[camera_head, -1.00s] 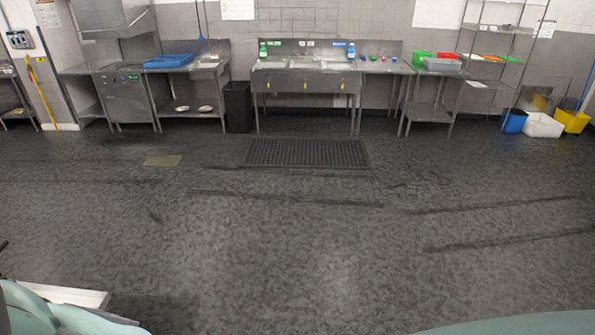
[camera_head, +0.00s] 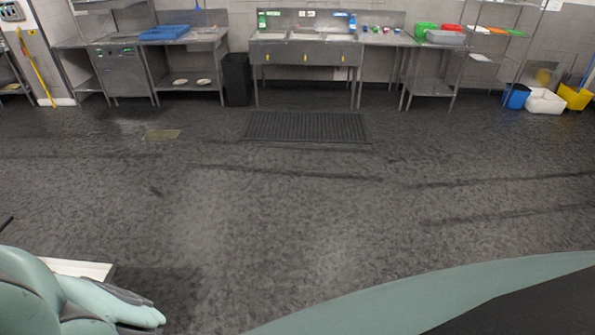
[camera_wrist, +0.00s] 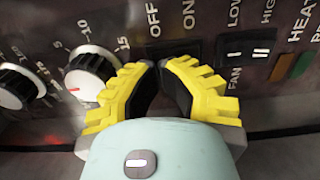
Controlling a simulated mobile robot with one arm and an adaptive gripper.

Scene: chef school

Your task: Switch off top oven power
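In the wrist view, a metal oven control panel (camera_wrist: 133,13) fills the upper part. A black rocker switch (camera_wrist: 178,48) sits under the printed words OFF and ON. My gripper (camera_wrist: 160,66) has yellow fingers with black pads, and its tips are brought together right at the lower edge of this switch. The tips cover part of the switch, so I cannot tell its position or whether they touch it. Nothing shows between the fingers. The head view shows neither the oven panel nor the gripper.
A white knob (camera_wrist: 92,72) is just left of the fingers, with another knob (camera_wrist: 18,84) farther left. A FAN switch (camera_wrist: 245,50) is to the right. In the head view, the floor (camera_head: 300,220) is clear up to a black mat (camera_head: 305,127) and the sink counter (camera_head: 305,54).

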